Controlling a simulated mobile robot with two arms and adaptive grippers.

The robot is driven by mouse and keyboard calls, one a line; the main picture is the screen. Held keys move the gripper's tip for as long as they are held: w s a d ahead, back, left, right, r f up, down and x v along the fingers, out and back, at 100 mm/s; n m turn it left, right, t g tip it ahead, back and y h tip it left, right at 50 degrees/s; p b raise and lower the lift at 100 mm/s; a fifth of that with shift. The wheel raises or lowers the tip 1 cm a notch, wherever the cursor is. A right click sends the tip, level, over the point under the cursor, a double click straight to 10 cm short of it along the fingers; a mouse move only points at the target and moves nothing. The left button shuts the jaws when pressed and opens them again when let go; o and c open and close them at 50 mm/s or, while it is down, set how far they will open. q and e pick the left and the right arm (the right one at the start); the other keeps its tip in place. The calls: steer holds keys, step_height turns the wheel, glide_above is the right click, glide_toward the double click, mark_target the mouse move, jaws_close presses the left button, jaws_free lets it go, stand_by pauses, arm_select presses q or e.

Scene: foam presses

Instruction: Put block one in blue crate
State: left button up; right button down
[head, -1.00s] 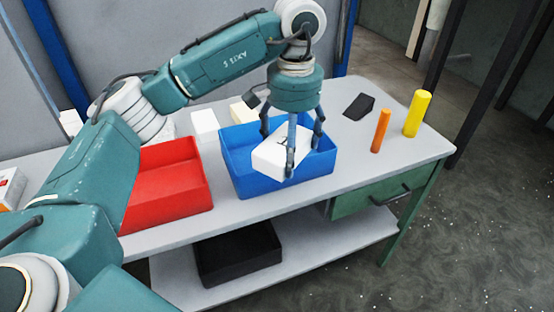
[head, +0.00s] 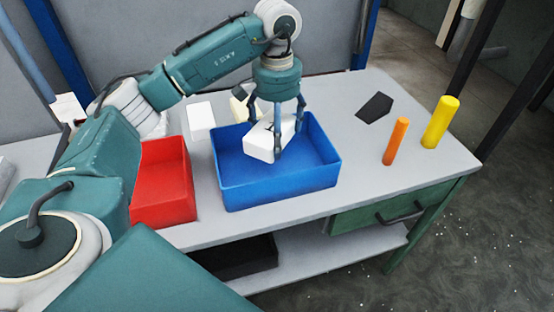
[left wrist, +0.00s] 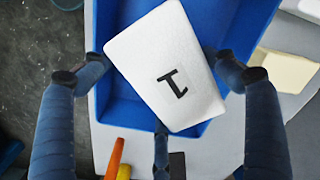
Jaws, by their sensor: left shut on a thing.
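A white block marked with a black "1" (left wrist: 160,50) is held in my left gripper (head: 277,135), whose fingers are shut on it. In the head view the white block (head: 260,148) is tilted and sits within the outline of the blue crate (head: 280,192). Whether it touches the crate floor I cannot tell. In the left wrist view the blue crate (left wrist: 245,25) lies behind the block. My right gripper is not in view.
A red crate (head: 163,210) stands left of the blue one. White (head: 201,120) and cream (head: 240,105) blocks lie behind. A black wedge-like piece (head: 375,107), an orange cylinder (head: 396,142) and a yellow cylinder (head: 441,122) are on the right. A black bin (head: 235,257) is on the lower shelf.

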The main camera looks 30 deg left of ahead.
arm_select(q)
glide_toward(278, 170)
steer(key=shift+a+f+p, duration=0.1)
steer(key=shift+p, duration=0.25)
steer(key=shift+f, duration=0.7)
steer(key=shift+s+f, duration=0.1)
steer(key=shift+f, duration=0.3)
step_height(278, 170, down, 4)
steer(key=shift+r+p, duration=0.15)
steer(key=shift+p, duration=0.5)
steer(key=o, duration=0.7)
steer(key=shift+o, duration=1.1)
steer(key=shift+r, duration=0.2)
steer(key=shift+r+b, duration=0.3)
step_height(278, 170, up, 10)
steer(key=b, duration=0.2)
steer(key=shift+f+b, duration=0.2)
steer(key=shift+b, duration=0.2)
steer(key=shift+r, duration=0.8)
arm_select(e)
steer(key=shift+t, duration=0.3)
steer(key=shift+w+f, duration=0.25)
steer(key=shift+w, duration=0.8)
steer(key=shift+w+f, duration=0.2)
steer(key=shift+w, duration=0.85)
